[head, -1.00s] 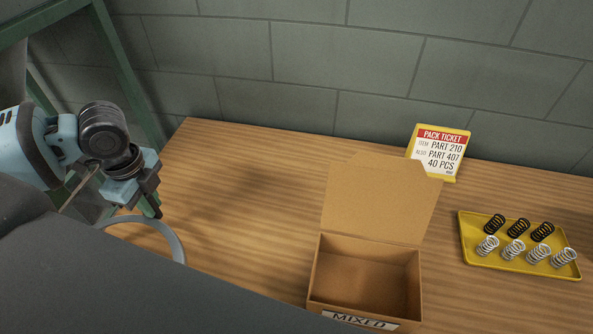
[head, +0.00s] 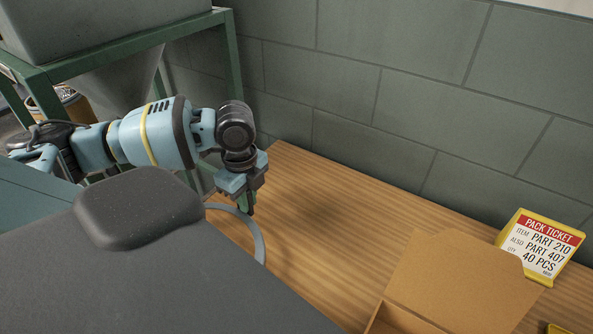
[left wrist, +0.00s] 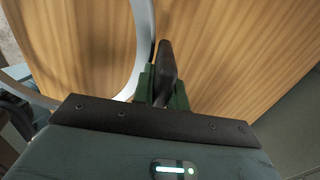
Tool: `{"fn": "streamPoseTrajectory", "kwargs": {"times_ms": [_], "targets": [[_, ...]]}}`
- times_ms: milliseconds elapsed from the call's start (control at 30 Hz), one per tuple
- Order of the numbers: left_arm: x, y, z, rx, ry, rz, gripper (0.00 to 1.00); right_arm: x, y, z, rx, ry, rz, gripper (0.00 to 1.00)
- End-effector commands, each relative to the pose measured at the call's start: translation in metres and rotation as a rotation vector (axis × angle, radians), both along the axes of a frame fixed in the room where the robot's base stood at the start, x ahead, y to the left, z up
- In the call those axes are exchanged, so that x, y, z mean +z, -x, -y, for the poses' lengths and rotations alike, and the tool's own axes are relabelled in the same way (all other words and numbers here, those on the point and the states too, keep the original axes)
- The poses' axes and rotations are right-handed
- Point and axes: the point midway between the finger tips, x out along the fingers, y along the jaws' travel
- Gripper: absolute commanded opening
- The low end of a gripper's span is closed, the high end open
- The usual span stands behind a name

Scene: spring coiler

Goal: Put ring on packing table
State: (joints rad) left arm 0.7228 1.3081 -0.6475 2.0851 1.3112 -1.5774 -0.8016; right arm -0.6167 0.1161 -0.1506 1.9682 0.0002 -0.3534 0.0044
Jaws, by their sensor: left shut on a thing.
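The packing table (head: 320,225) has a striped wooden top against the block wall. A grey ring (head: 259,240) is at its left end; part of it is hidden behind my own body in the head view. My right gripper is not in view.
An open cardboard box (head: 450,285) is at the lower right on the table. A yellow pack ticket stand (head: 541,245) is at the far right. A green frame (head: 120,35) with a grey hopper (head: 110,90) stands left of the table. The tabletop between ring and box is clear.

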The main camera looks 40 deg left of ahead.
Motion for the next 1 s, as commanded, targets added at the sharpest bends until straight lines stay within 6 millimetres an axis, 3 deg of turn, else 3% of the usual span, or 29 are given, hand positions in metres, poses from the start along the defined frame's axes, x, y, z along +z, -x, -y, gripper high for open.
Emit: {"fn": "streamPoseTrajectory", "kwargs": {"times_ms": [300, 500, 967, 1000], "targets": [[-0.006, -0.07, 0.011, 0.0, 0.004, 0.0, 0.0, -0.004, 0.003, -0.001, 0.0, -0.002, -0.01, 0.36], [-0.01, -0.103, 0.014, 0.0, 0.001, -0.001, 0.0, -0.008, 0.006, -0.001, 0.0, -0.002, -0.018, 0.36], [-0.011, -0.123, 0.017, 0.0, 0.0, 0.0, 0.0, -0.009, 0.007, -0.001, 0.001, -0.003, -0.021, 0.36], [-0.019, -0.12, 0.016, 0.0, -0.002, -0.004, 0.0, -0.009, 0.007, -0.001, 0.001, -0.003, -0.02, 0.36]]}}
